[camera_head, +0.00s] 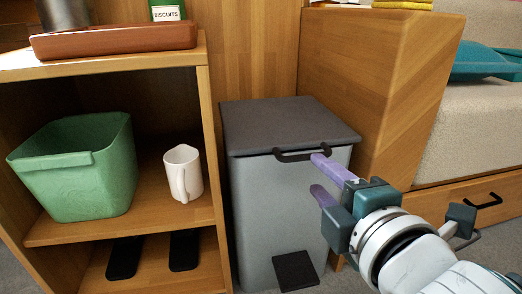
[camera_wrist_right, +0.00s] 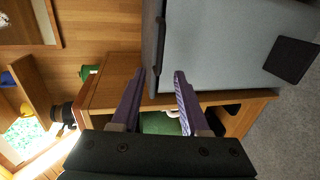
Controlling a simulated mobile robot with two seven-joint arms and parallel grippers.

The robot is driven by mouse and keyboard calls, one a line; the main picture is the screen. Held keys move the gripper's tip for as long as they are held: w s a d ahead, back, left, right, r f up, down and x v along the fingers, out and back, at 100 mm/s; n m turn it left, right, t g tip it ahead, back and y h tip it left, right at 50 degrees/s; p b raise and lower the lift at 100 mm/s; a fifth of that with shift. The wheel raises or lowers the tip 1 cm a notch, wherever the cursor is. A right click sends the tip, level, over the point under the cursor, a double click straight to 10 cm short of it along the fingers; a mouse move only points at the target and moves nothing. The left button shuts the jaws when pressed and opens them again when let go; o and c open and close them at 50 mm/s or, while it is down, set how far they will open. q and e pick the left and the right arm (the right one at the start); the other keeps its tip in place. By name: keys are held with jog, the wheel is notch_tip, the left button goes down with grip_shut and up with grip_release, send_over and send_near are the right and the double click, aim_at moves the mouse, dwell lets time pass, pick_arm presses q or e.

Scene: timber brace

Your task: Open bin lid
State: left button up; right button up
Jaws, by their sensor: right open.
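The grey bin (camera_head: 290,190) stands between the wooden shelf and the wooden cabinet. Its dark grey lid (camera_head: 285,122) lies flat and closed on top. A black bar handle (camera_head: 292,157) sticks out from the lid's front edge. My right gripper (camera_head: 321,174) is open and empty, its purple fingers in front of the bin near the right end of the handle, one finger above the other. In the right wrist view the open fingers (camera_wrist_right: 160,74) point towards the lid edge and handle (camera_wrist_right: 160,45); I cannot tell whether they touch it. My left gripper is out of view.
The wooden shelf (camera_head: 215,150) on the left holds a green basket (camera_head: 80,170) and a white mug (camera_head: 183,173). A reddish-brown tray (camera_head: 115,40) lies on its top. The wooden cabinet (camera_head: 365,75) stands close on the bin's right. A black pedal (camera_head: 295,270) is low on the bin's front.

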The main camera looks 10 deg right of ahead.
aim_at(302, 158)
jog(key=b+x, duration=0.5)
jog(key=x, duration=0.4)
jog(key=shift+d+b, duration=0.1)
jog(key=shift+b, duration=0.2)
grip_shut()
jog(key=shift+r, duration=0.1)
dwell(0.9)
